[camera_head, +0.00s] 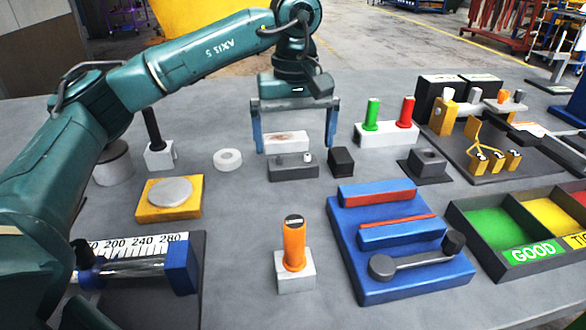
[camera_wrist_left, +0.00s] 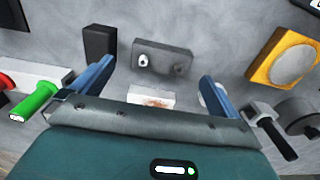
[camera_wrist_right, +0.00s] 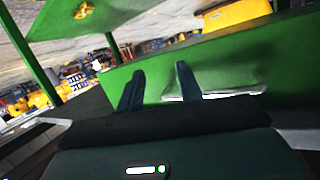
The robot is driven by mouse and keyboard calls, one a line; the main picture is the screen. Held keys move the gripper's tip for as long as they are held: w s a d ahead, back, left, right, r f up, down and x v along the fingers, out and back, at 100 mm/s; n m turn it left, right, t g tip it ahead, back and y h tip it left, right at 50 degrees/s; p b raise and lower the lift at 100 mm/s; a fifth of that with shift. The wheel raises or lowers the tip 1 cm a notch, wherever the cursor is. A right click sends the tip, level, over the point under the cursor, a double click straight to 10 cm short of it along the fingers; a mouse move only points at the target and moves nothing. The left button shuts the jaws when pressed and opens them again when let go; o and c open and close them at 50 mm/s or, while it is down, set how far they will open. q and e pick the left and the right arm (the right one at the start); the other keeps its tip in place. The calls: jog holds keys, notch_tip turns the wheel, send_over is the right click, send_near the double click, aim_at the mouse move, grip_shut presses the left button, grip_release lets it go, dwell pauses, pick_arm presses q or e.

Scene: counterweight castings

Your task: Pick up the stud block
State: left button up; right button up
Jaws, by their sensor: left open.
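The stud block appears to be the dark grey block (camera_head: 293,172) on the table, with a small light stud and a darker one on top; the left wrist view shows it too (camera_wrist_left: 162,62). My left gripper (camera_head: 294,148) is open above the table, pointing down, its blue fingers wide apart. A white block with a brown-stained top (camera_head: 286,140) shows between the fingers, behind the grey block. In the left wrist view the grey block lies just beyond the fingertips. Nothing is held. My right gripper (camera_wrist_right: 160,70) is open and empty, away from the table items.
A small black block (camera_head: 341,162) stands close right of the grey block. A white ring (camera_head: 228,160) lies to the left. A white base with green and red pegs (camera_head: 385,136) is behind right. An orange cylinder on a white block (camera_head: 294,250) stands in front.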

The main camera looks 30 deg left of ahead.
aim_at(293, 161)
pick_arm(q)
jog(key=f, duration=0.5)
jog(key=shift+a+f, duration=0.1)
jog(key=shift+a, duration=0.1)
jog(key=shift+c, duration=0.2)
jog(key=c, duration=1.3)
